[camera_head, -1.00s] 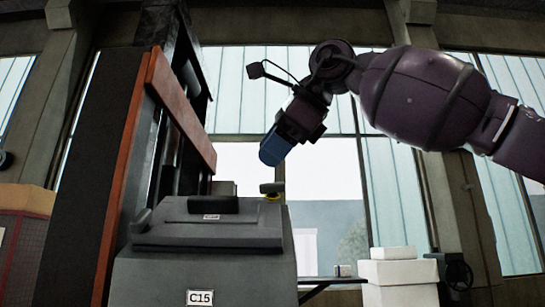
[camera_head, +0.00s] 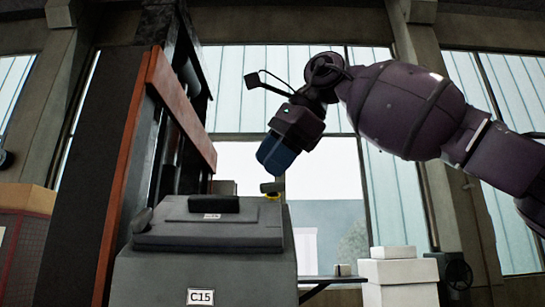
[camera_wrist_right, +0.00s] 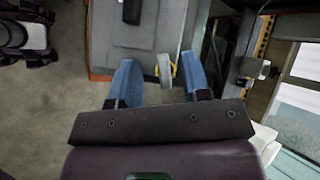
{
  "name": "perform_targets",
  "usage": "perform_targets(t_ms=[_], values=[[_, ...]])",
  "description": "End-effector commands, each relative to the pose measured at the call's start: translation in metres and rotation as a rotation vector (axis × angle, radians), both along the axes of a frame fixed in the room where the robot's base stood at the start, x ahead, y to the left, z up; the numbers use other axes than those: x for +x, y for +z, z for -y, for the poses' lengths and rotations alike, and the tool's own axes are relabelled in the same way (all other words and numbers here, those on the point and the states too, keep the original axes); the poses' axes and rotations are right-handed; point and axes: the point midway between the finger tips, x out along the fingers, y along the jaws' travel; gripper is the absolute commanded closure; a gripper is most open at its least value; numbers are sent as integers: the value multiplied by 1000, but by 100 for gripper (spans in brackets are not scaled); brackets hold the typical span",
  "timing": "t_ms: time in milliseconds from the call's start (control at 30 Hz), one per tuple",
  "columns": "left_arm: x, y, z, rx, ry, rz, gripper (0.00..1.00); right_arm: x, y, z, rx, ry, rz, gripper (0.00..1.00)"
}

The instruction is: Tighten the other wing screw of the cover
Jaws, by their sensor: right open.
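The grey cover (camera_head: 160,236) lies on top of the dark grey housing marked C15 (camera_head: 150,282). A wing screw with a grey head and a yellow ring (camera_head: 272,190) stands at the cover's right edge. A grey knob (camera_head: 141,219), perhaps the other wing screw, is at its left edge. My right gripper (camera_head: 274,157) is above the right wing screw, pointing down and slightly left. In the right wrist view its two blue fingers (camera_wrist_right: 162,80) are apart, and the wing screw (camera_wrist_right: 164,70) shows between them, closer to the right finger. I cannot tell its depth there. My left gripper is not in view.
A tall dark frame with an orange-red beam (camera_head: 180,110) rises behind and left of the cover. White boxes (camera_head: 398,275) are stacked at the right beside a dark shelf (camera_head: 325,281).

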Motion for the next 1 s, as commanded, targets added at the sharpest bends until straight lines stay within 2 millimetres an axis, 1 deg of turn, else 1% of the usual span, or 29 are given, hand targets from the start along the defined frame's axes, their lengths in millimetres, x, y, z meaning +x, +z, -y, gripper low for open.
perform_targets(t_ms=[367,1000], values=[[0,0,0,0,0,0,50,1,-1,0,0,-1,-1,56],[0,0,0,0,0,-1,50,13,-17,0,1,0,-1,56]])
